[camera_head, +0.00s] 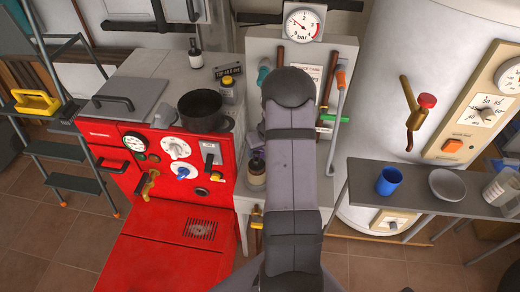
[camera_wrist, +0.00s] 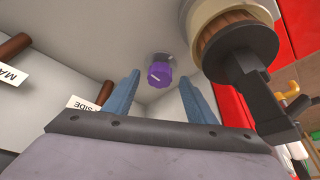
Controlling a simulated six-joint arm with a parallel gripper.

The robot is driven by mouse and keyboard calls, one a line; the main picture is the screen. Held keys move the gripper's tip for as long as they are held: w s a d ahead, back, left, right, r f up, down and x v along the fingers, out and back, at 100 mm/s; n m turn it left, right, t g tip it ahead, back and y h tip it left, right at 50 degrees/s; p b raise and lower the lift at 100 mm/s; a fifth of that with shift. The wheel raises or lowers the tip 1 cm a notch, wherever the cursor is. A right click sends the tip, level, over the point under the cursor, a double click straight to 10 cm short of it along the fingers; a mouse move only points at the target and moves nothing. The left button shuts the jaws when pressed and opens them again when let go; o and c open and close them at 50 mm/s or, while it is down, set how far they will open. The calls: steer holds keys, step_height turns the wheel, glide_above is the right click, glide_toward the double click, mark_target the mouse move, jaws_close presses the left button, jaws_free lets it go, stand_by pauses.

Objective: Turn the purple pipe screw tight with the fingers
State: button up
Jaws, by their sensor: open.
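The purple pipe screw (camera_wrist: 158,75) shows in the wrist view as a small purple knob with a light line on its face. It sits on a grey fitting against the pale surface. My gripper (camera_wrist: 163,85) is open, with its two blue fingers spread apart below the knob in the picture. The knob appears between and just beyond the fingertips, with nothing held. In the head view my own arm covers the middle, and the screw and the fingers are hidden behind it.
In the wrist view a cream and brown jar (camera_wrist: 228,35) is close on the right, with a dark part below it. Wooden handles (camera_wrist: 14,46) with tags are at left. The red boiler (camera_head: 120,140) and a shelf (camera_head: 345,190) flank my arm.

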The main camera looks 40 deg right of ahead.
steer(key=shift+w+f, duration=0.25)
steer(key=shift+f, duration=0.3)
steer(key=shift+c, duration=0.4)
steer(key=c, duration=1)
steer(key=shift+o, duration=0.2)
steer(key=m+p, duration=0.1)
steer(key=p, duration=0.1)
steer(key=m+h+p, duration=0.1)
steer(key=p, duration=0.2)
steer(key=shift+r, duration=0.3)
steer(key=m+p, duration=0.1)
steer(key=p, duration=0.3)
steer(key=m+p, duration=0.1)
steer(key=p, duration=0.4)
steer(key=shift+w+a+r+g+h, duration=0.1)
steer(key=shift+r+g+h, duration=0.2)
steer(key=p, duration=0.2)
steer(key=m+p, duration=0.1)
steer(key=p, duration=0.2)
steer(key=shift+w+f+m+h+p, duration=0.15)
steer(key=shift+f+m+h+p, duration=0.05)
steer(key=shift+m+h+p, duration=0.15)
steer(key=shift+f+m+g+p, duration=0.25)
steer(key=shift+m+g+p, duration=0.15)
steer(key=shift+m, duration=0.45)
